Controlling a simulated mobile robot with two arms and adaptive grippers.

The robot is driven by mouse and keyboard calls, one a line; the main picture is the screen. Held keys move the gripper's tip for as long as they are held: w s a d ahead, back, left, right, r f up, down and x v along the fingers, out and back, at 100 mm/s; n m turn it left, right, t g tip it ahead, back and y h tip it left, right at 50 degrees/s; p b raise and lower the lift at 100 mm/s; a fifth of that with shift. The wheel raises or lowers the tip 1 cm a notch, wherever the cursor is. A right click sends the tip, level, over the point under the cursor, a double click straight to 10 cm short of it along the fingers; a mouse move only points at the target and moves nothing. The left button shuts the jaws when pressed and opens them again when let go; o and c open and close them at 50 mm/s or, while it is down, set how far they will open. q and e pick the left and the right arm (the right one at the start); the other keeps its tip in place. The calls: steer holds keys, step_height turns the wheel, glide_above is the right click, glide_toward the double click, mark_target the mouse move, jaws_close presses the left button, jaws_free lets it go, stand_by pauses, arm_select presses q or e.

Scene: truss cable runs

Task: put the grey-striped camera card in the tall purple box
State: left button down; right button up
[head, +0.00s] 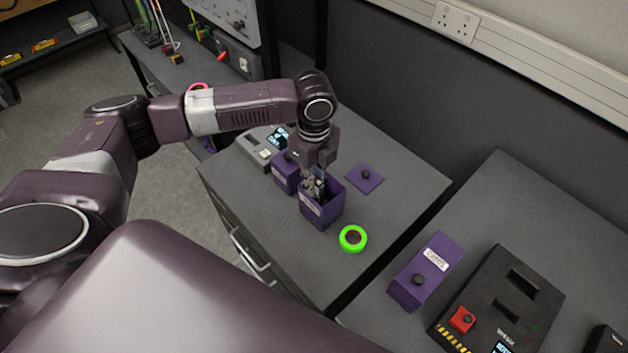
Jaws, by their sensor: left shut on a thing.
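An open purple box (330,213) with a pale label stands on the grey cabinet top. It looks like the tall one. My left gripper (314,187) points down into its mouth, with the fingertips at or below the rim. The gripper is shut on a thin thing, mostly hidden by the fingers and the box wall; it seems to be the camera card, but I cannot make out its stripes. A flat purple lid (364,180) with a dark knob lies just right of the box. My right gripper is not in view.
A smaller purple box (284,176) and a grey device (257,149) stand left of the open box. A green tape ring (352,239) lies in front. Across a gap, the right-hand surface holds a labelled purple box (440,254) and a black panel (512,310).

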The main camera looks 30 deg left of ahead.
arm_select(q)
steer(key=shift+f, duration=0.45)
steer(key=c, duration=1.9)
jaws_free()
steer(key=shift+c, duration=0.4)
steer(key=shift+c, duration=0.7)
steer(key=shift+r, duration=0.1)
